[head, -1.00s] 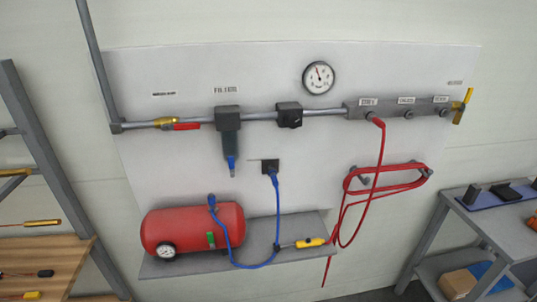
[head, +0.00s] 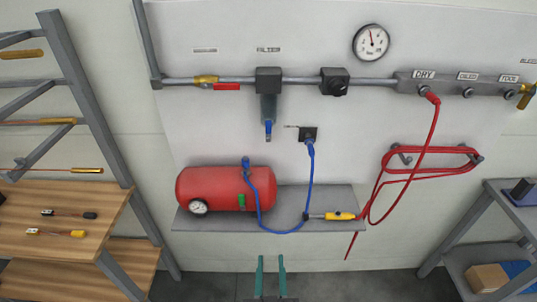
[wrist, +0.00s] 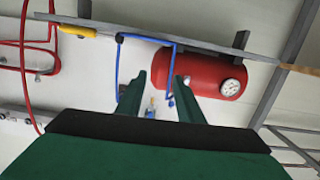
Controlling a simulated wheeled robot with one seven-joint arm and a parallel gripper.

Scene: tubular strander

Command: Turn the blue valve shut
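A small blue piece (head: 268,130) sits at the lower end of the dark filter bowl (head: 268,108), under the FILTER label; it looks like the blue valve, but its handle position is too small to tell. Another blue fitting (head: 246,163) is on top of the red tank (head: 222,190), with a blue hose on it. My gripper (head: 271,260) shows at the bottom of the head view, well below the filter and shelf. Its two green fingers are apart with nothing between them. In the wrist view my gripper (wrist: 158,82) points toward the red tank (wrist: 200,72) and is open.
A grey shelf (head: 330,198) carries the tank and a yellow-handled tool (head: 340,216). A red hose (head: 430,170) hangs on hooks at right. A yellow valve with a red handle (head: 226,87) is on the pipe. Wooden shelves (head: 70,205) stand left, a grey table (head: 470,235) right.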

